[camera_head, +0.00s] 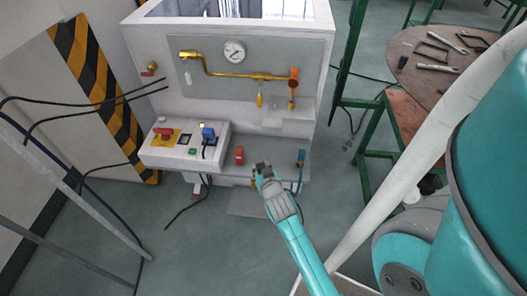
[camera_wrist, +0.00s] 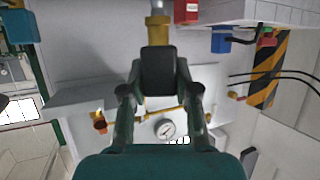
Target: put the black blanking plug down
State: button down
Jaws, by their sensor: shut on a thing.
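My gripper (camera_head: 263,171) is low in front of the white machine, just right of a red cylinder (camera_head: 239,155) on its lower ledge. In the wrist view its fingers (camera_wrist: 158,88) are closed on a dark, blocky thing, which looks like the black blanking plug (camera_wrist: 158,70). A brass fitting (camera_wrist: 158,22) shows directly beyond the plug in that view; I cannot tell whether they touch. In the head view the plug is too small to tell apart from the dark fingertips.
The machine has a gauge (camera_head: 234,52), a brass pipe (camera_head: 235,74) and a control box (camera_head: 186,146) with a blue connector (camera_head: 208,134). A blue-topped fitting (camera_head: 301,158) stands right of my gripper. A round table (camera_head: 422,84) with tools is at right. Black cables hang at left.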

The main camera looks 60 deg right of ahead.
jog(key=w+d, duration=0.5)
jog(key=d, duration=0.8)
jog(key=f, duration=0.6)
jog(key=shift+w+d, duration=0.15)
jog(key=shift+w, duration=0.1)
jog(key=shift+w+d+f, duration=0.1)
jog(key=shift+d+f, duration=0.1)
jog(key=shift+f, duration=0.3)
jog(key=shift+f, duration=0.1)
jog(key=c, duration=0.9)
grip_release()
jog(key=shift+o, duration=0.2)
